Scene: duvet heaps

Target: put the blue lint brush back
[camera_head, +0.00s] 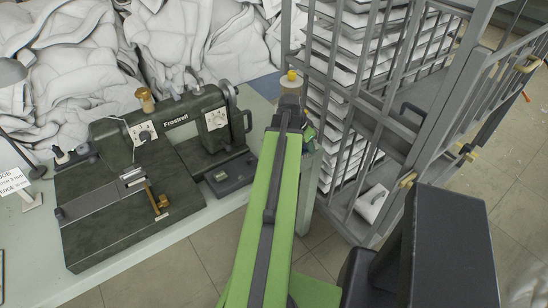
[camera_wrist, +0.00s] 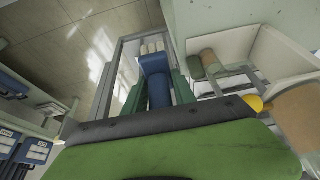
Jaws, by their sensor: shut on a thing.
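The blue lint brush (camera_wrist: 156,82) shows in the wrist view, its blue body upright in the picture between the two dark green fingers of my gripper (camera_wrist: 159,92), which is shut on it. Pale strips (camera_wrist: 152,48) show just beyond its far end; I cannot tell if they belong to it. A grey frame (camera_wrist: 126,55) surrounds that area; I cannot tell whether the brush touches it. In the head view my gripper is at the far end of my green arm, by the table's right edge and the grey cage, and the brush is hidden there.
A dark green Frostrell machine (camera_head: 165,130) stands on the pale table (camera_head: 130,250). A pale tray (camera_wrist: 228,45) holds a green roller (camera_wrist: 210,62).

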